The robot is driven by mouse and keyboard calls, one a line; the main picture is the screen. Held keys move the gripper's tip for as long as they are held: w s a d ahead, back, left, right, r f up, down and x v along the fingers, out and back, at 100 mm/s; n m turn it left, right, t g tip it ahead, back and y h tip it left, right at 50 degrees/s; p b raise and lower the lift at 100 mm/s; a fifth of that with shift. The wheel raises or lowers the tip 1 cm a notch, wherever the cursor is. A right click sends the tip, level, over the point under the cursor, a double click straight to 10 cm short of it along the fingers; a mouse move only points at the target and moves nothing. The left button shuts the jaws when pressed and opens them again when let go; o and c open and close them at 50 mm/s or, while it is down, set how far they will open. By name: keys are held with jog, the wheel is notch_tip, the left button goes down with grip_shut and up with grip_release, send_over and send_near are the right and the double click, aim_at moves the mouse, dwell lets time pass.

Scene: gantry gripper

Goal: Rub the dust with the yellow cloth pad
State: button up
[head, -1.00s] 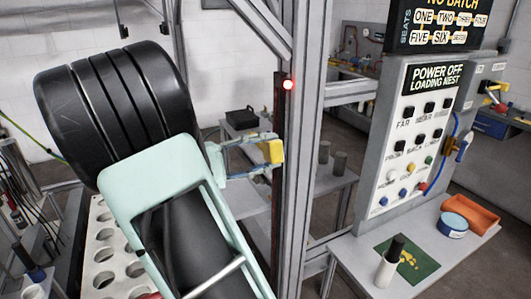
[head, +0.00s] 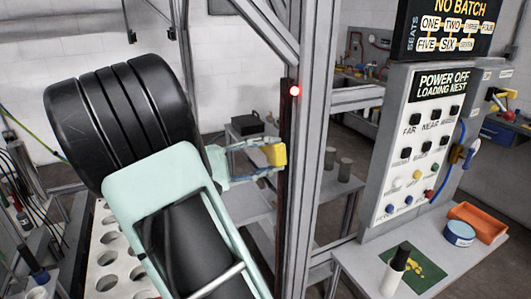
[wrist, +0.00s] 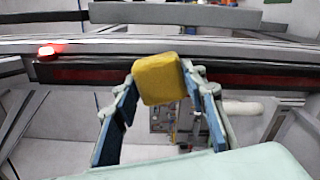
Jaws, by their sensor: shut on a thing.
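My gripper (head: 268,157) is shut on the yellow cloth pad (head: 275,154), a small block held at its fingertips. In the head view the pad overlaps the dark upright strip (head: 287,195) with a red light. In the wrist view the pad (wrist: 158,78) sits between the blue fingers, and its far edge overlaps the dark red strip (wrist: 90,74). I cannot tell whether it touches the strip. I cannot make out dust on the strip. Yellow patches show on a green mat (head: 432,281) on the right table, but I cannot tell whether they are dust.
The grey gantry post (head: 312,130) stands just right of the strip. The right table (head: 462,262) carries a white cylinder with a dark top (head: 393,275), a blue round tin (head: 459,233) and an orange tray (head: 478,222). The control panel (head: 418,150) stands behind them.

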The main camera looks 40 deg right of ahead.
jog(key=shift+s, duration=0.85)
jog(key=shift+a, duration=0.15)
jog(key=shift+p+v, duration=0.35)
jog(key=shift+v, duration=2.55)
jog(key=shift+w, duration=0.1)
jog(key=shift+v, duration=1.45)
